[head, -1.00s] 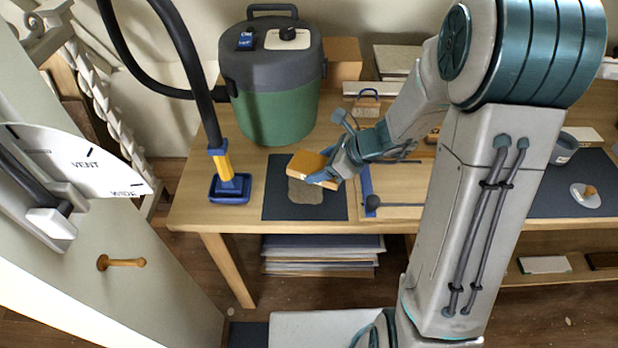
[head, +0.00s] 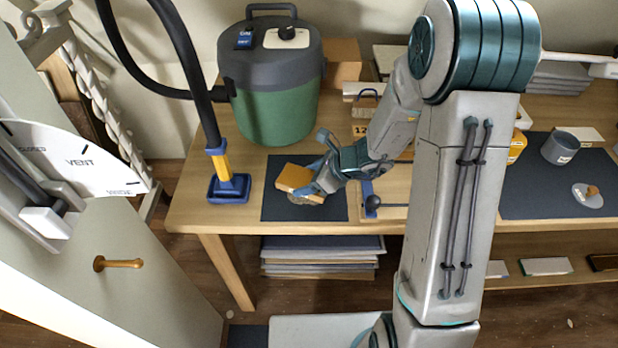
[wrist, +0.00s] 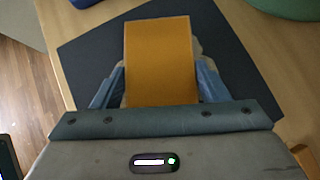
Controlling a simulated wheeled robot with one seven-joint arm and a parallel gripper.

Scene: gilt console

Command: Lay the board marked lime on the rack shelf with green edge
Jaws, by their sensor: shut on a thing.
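My gripper (head: 318,182) is shut on an orange-topped block (head: 294,178) above the dark mat (head: 272,210) on the wooden table. In the wrist view the block (wrist: 158,60) sits between the two blue fingers, its flat orange face toward the camera. A grey-brown patch (head: 308,199) shows partly below the block; I cannot tell whether they touch. No lime marking is readable, so I cannot tell which thing is the lime board. A pale piece with a green edge (head: 546,267) lies on the low shelf at the right; I cannot tell whether it is the rack shelf.
A green and grey vacuum canister (head: 275,85) stands behind the mat, with its blue-footed hose nozzle (head: 229,188) at the left. Stacked sheets (head: 322,256) lie under the table. A grey cup (head: 560,148) stands on the right mat.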

